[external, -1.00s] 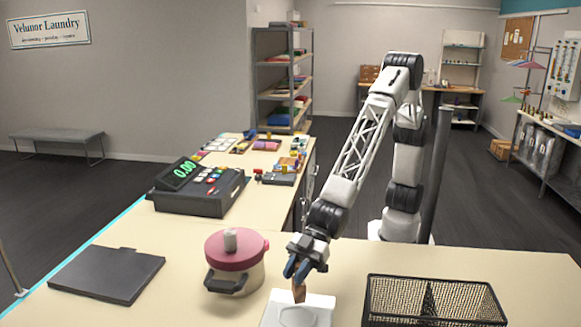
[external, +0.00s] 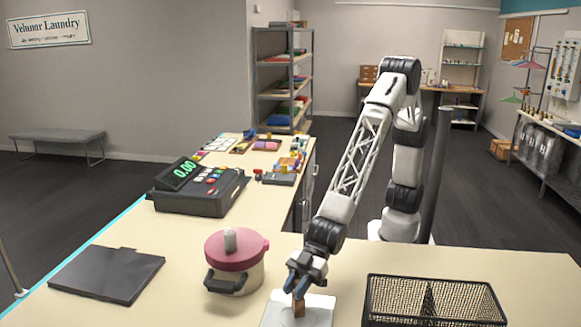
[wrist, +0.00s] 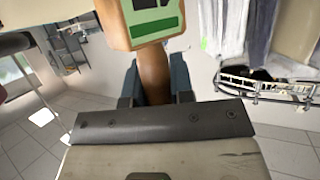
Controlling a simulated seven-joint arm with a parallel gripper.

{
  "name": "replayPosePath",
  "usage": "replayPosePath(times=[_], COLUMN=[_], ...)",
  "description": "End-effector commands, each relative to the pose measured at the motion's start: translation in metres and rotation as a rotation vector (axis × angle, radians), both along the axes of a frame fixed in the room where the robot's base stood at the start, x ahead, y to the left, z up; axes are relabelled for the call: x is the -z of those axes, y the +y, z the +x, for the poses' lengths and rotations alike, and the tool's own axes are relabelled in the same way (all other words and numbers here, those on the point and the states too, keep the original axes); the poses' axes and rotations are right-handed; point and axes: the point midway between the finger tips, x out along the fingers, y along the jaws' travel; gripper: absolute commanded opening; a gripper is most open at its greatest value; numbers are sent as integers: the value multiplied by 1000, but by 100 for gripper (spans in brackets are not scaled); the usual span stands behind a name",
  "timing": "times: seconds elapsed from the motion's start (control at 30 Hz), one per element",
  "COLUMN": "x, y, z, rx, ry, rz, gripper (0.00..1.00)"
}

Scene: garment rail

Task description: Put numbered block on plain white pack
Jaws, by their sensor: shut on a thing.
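My gripper (external: 298,291) points down at the front of the counter, shut on the numbered block (external: 299,308), which looks brown in the external view. In the wrist view its brown body (wrist: 153,78) is between my fingers, with a cream and green part (wrist: 152,22) beyond; I cannot read a number. The plain white pack (external: 272,318) lies flat under it, partly cut off by the bottom edge of the external view. The block's lower end is at or just above the pack; I cannot tell whether they touch.
A pink-lidded pot (external: 236,262) stands just left of the pack. A black wire basket (external: 432,302) is close on the right. A dark flat board (external: 106,274) lies far left, and a till (external: 200,190) stands behind. Counter between board and pot is clear.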

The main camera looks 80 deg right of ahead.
Motion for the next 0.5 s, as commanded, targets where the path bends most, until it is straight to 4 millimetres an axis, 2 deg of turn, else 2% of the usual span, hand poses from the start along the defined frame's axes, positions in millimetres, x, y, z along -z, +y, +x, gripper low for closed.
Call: replayPosePath(times=[0.03, 0.2, 0.5], x=[1, 1, 0], y=[0, 0, 0], z=[0, 0, 0], rx=[0, 0, 0], ry=[0, 0, 0], rz=[0, 0, 0], gripper=[24, 48, 48])
